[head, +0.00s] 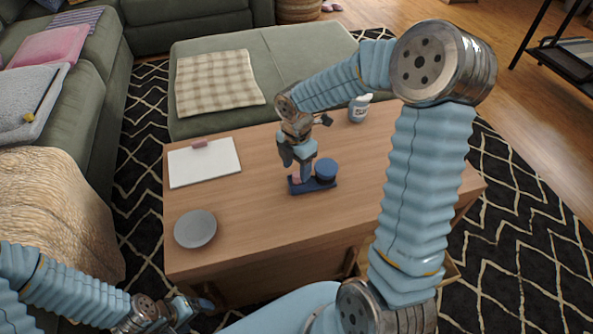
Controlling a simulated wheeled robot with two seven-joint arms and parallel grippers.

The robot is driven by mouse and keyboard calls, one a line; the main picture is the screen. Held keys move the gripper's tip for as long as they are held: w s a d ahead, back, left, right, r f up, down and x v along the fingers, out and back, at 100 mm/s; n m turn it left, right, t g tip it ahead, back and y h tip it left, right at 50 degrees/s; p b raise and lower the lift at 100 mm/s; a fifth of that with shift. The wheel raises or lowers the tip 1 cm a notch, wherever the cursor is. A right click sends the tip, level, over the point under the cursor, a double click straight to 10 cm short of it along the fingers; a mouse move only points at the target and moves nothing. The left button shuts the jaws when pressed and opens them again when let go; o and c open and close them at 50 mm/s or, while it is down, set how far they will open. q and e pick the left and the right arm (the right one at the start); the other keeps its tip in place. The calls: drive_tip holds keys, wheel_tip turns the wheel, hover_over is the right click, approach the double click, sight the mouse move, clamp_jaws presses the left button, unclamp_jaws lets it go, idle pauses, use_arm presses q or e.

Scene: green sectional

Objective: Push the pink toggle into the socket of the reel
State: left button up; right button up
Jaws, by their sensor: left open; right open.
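A dark blue base (325,185) lies on the wooden table, with a round blue drum (326,167) on its right part; together they look like the reel. A small pink piece (296,180), likely the toggle, shows at the left part of the base. My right gripper (296,167) is open and points down just above the pink piece, beside the drum. Its fingers partly cover this spot, so I cannot tell whether they touch the pink piece, and the socket is hidden. My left gripper (200,306) is open, low in front of the table's near left edge, away from the reel.
A white clipboard (205,165) and a grey plate (195,229) lie on the table's left side. The wooden tabletop (265,235) is clear in front of the reel. A green sofa section (290,65) adjoins the back.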

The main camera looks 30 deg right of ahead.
sight(296, 174)
wheel_tip(296, 174, up, 11)
drive_tip(key=shift+p, duration=0.45)
drive_tip(key=shift+f, duration=0.1)
